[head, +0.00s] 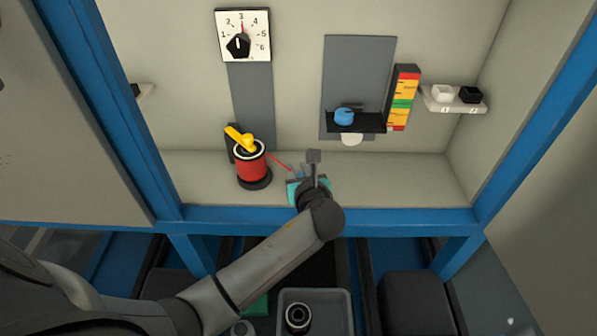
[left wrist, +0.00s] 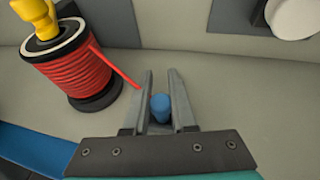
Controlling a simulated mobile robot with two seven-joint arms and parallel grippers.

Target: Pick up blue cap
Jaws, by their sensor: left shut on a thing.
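A small blue cap (left wrist: 160,108) sits between the two fingers of my left gripper (left wrist: 160,75) in the left wrist view, and the gripper is shut on it. In the head view my left gripper (head: 313,162) is over the bench, to the right of the red spool; the held cap cannot be made out there. Another blue, rounded piece (head: 343,116) sits on the black ledge of the grey back panel. My right gripper is not in view.
The red cable spool (head: 251,166) with a yellow top stands to the left, its red cable (left wrist: 118,70) running toward my gripper. A dial (head: 240,38), a coloured strip (head: 403,98) and a switch box (head: 455,99) are on the back wall. The bench's right side is clear.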

